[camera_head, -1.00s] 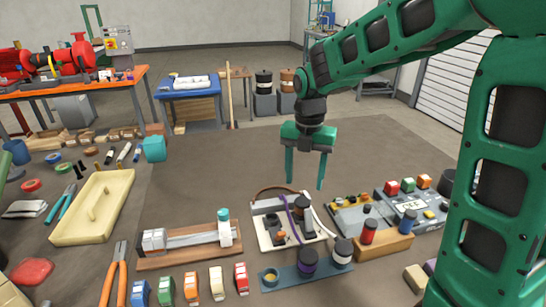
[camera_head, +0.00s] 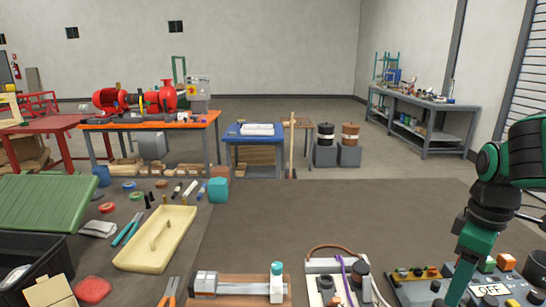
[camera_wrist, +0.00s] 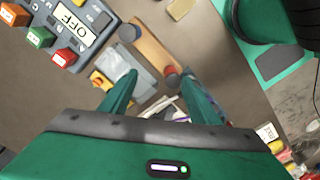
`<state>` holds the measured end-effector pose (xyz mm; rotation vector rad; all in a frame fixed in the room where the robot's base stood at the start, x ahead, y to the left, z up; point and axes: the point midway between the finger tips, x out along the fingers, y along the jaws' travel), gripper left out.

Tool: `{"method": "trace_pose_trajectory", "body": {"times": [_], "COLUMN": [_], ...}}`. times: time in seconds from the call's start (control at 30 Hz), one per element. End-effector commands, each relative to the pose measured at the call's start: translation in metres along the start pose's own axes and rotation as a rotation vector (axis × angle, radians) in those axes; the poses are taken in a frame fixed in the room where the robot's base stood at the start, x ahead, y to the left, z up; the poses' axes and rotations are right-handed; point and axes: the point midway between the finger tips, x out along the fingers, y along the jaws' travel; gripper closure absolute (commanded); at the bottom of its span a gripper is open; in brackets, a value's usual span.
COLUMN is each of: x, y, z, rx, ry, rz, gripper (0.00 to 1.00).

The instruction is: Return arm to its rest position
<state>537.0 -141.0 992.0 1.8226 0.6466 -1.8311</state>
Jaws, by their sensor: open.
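My gripper (camera_wrist: 157,75) shows in the wrist view with its two green fingers spread apart and nothing between them. Below the fingers are a wooden block (camera_wrist: 158,50) with dark and red-topped parts, and a grey tray (camera_wrist: 128,70). In the head view my green arm stands at the right edge, folded downward, with its lower end over the OFF panel (camera_head: 490,290). The fingertips are cut off or hidden in the head view.
The work mat holds a device with purple and brown cables (camera_head: 340,280), a clamp on a wooden base (camera_head: 240,287) and a cream tray (camera_head: 157,240). An orange bench (camera_head: 150,125) with red pump stands behind. The mat's back middle (camera_head: 330,205) is clear.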

Motion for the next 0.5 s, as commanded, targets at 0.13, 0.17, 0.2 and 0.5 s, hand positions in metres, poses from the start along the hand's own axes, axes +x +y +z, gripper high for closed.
{"method": "trace_pose_trajectory", "body": {"times": [0.13, 0.17, 0.2, 0.5], "x": [0.002, 0.003, 0.004, 0.015], "y": [-0.010, -0.013, -0.016, -0.042], "z": [0.035, 0.042, 0.050, 0.100], "rx": [0.335, 0.401, 0.492, 1.070], "ry": [0.003, 0.002, 0.002, 0.001], "rz": [-0.002, -0.003, -0.004, -0.011], "gripper": [0.44, 0.44, 0.44, 0.44]}}
